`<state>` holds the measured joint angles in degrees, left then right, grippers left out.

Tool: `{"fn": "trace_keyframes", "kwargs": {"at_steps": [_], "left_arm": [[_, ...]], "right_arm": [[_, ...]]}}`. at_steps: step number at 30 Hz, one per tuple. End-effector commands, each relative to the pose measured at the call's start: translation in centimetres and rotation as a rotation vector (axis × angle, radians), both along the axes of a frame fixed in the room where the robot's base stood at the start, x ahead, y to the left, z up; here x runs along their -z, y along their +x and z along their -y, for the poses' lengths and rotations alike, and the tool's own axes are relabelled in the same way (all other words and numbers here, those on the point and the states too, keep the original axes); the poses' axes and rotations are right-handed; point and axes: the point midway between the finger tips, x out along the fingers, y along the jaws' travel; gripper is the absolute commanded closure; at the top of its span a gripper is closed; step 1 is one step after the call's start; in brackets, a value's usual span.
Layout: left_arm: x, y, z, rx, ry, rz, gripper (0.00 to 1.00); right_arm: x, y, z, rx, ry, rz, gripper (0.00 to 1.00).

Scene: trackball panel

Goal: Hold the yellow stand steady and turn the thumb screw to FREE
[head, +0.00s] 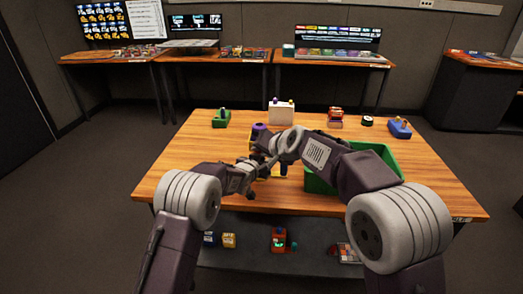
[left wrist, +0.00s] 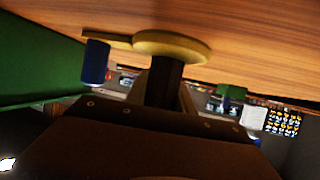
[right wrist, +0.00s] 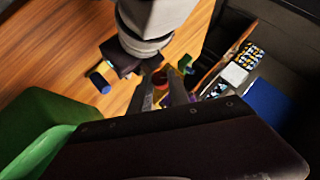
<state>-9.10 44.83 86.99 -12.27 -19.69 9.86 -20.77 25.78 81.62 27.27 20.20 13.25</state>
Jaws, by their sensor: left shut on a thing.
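The yellow stand (head: 252,144) is on the table, mostly hidden behind my arms in the head view. In the left wrist view a yellow round disc (left wrist: 172,43) with an arm reaching toward a blue cylinder (left wrist: 96,62) shows. My left gripper (left wrist: 166,78) is shut on the yellow stand beside the disc. My right gripper (right wrist: 160,92) points down over the stand, its fingers apart. A small red round part (right wrist: 160,80), possibly the thumb screw, shows between them; contact is not clear. No FREE mark is readable.
A green bin (head: 378,152) stands on the wooden table (head: 180,165) right of the grippers. A green block (head: 221,119), a white box (head: 281,112), a red item (head: 335,117) and a blue block (head: 399,128) stand along the back. The table's left side is clear.

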Motion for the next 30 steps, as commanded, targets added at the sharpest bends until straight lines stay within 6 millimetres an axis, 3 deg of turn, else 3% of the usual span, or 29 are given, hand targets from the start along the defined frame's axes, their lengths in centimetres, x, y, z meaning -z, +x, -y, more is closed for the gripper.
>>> {"fn": "trace_keyframes", "kwargs": {"at_steps": [8, 30], "left_arm": [[0.0, 0.0, 0.0, 0.000, 0.000, 0.000, 1.00], [0.0, 0.0, 0.1, 0.001, 0.000, 0.001, 1.00]], "right_arm": [[0.0, -0.2, -0.4, -0.013, -0.056, -0.003, 1.00], [-0.1, -0.1, -1.0, -0.002, -0.499, 0.008, 1.00]]}}
